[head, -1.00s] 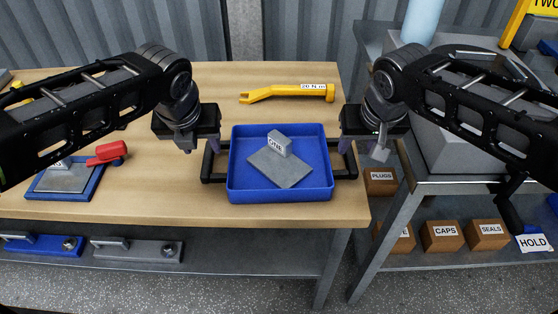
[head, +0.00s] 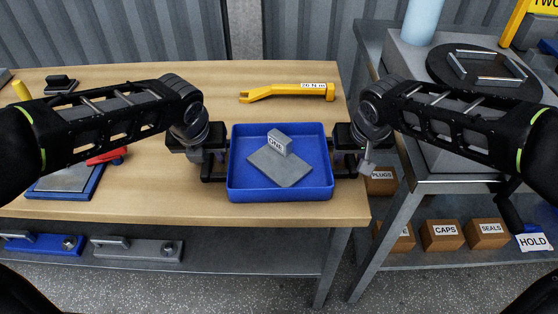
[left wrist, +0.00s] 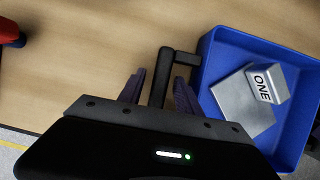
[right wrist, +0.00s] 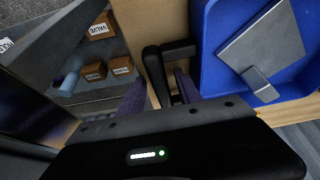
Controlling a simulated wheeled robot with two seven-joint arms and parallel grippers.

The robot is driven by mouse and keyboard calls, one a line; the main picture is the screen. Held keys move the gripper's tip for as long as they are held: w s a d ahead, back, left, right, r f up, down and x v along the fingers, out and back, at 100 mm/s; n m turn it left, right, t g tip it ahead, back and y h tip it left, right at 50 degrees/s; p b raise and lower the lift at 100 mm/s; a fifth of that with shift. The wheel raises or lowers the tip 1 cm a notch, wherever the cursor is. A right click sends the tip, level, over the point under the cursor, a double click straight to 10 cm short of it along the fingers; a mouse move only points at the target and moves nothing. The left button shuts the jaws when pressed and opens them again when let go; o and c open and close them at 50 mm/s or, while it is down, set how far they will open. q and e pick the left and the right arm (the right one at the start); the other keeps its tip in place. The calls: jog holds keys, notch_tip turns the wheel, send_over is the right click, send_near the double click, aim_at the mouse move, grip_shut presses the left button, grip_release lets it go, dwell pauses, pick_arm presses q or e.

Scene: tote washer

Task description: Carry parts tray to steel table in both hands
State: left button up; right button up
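The parts tray (head: 279,196) is a blue open tray with black side handles, flat on the wooden bench. It holds a grey metal plate with a block marked ONE. My left gripper (head: 208,172) is at the tray's left handle. In the left wrist view its open fingers (left wrist: 158,90) stand on either side of the handle bar (left wrist: 163,75), with gaps visible. My right gripper (head: 347,168) is at the right handle. In the right wrist view its open fingers (right wrist: 160,90) straddle the black handle (right wrist: 155,70). The steel table (head: 440,184) stands to the right.
A yellow torque wrench (head: 290,92) lies behind the tray. A red-handled tool (head: 105,156) and another blue tray (head: 58,188) lie at the left. A grey machine with a round black top (head: 480,68) stands on the steel table. Labelled boxes (head: 441,236) sit on its lower shelf.

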pick_arm(q)
grip_shut()
pick_arm(e)
grip_shut()
pick_arm(q)
jog(key=shift+r, duration=0.1)
pick_arm(e)
jog(key=shift+r, duration=0.15)
dwell(0.7)
